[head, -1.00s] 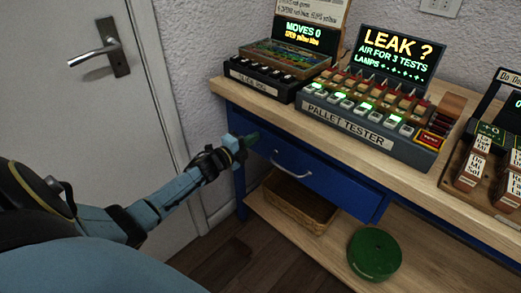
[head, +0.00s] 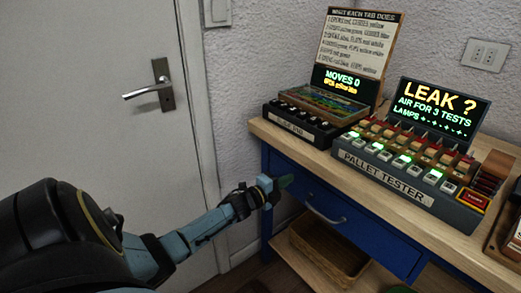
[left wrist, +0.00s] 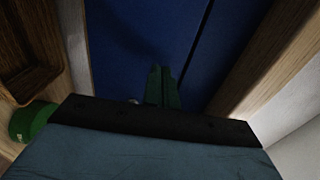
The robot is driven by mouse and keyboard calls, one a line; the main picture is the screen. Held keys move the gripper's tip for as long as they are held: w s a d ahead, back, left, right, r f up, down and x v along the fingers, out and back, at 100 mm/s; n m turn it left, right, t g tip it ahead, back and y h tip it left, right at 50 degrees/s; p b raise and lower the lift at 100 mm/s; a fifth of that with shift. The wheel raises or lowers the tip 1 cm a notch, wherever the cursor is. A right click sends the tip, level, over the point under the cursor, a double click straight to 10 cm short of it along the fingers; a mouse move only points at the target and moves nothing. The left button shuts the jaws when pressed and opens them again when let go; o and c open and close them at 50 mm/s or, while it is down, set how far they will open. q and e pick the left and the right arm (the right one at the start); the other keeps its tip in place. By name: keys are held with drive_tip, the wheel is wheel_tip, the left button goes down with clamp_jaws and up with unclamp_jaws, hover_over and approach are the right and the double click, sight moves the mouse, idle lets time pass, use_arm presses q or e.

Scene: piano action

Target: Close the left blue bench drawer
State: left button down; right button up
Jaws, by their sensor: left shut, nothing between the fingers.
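The blue bench drawer (head: 375,237) is under the wooden bench top, with a curved metal handle (head: 326,216) on its front. In the head view I cannot tell how far it stands out. My left gripper (head: 286,181) is at the left part of the drawer front, left of the handle. Its green fingers are shut and empty. In the left wrist view the fingers (left wrist: 162,88) point at the blue drawer front (left wrist: 140,30), beside a dark seam. Whether they touch it is unclear. My right gripper is not in view.
On the bench top (head: 300,150) stand the pallet tester (head: 388,182) and a black unit with a row of keys (head: 303,125). A wicker basket (head: 325,250) sits on the shelf below. A white door (head: 100,150) with a lever handle is at the left.

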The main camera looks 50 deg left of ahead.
use_arm(q)
drive_tip(key=s+a+p, duration=0.1)
drive_tip(key=s+p, duration=0.2)
drive_tip(key=s, duration=1)
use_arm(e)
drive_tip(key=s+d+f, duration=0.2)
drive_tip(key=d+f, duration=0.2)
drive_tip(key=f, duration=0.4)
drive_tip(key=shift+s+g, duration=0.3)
